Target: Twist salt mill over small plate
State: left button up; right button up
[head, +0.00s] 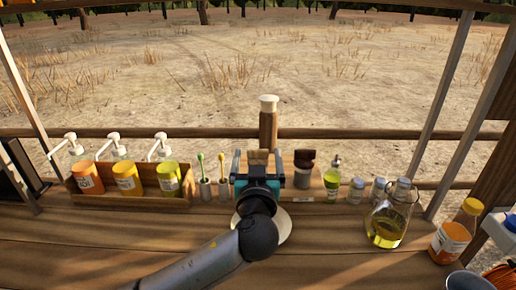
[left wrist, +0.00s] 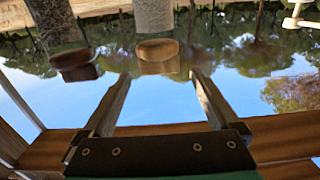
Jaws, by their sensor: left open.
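The mill with a light wooden top (head: 258,157), which I take for the salt mill, stands at the back of the counter, mostly hidden by my left gripper. In the left wrist view, which is upside down, its light round top (left wrist: 158,50) and grey body show beyond the fingers, in line with the gap. My left gripper (head: 258,162) is open, with nothing visibly held; its fingers also show in the left wrist view (left wrist: 158,90). The small pale plate (head: 282,238) lies on the counter, partly hidden under my left arm. My right gripper is not in view.
A dark-topped mill (head: 304,162) stands close right; a tall wooden mill-like object with a pale top (head: 268,125) rises behind. A crate (head: 140,200) of pump bottles and toothbrush holders are left. Small jars and a glass oil jug (head: 388,222) stand right. The front counter is mostly clear.

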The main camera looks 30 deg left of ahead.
aim_at(257, 152)
pick_arm(q)
jog(key=x, duration=0.2)
jog(key=shift+w+a, duration=0.15)
jog(key=shift+w, duration=0.15)
jog(key=shift+w+a, duration=0.1)
jog(key=shift+w, duration=0.1)
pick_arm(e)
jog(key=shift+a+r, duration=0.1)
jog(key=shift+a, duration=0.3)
pick_arm(q)
jog(key=shift+c, duration=0.3)
jog(key=c, duration=1.3)
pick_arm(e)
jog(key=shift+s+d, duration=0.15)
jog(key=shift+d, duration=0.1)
pick_arm(q)
jog(key=shift+m+h, duration=0.4)
jog(key=shift+h, duration=0.1)
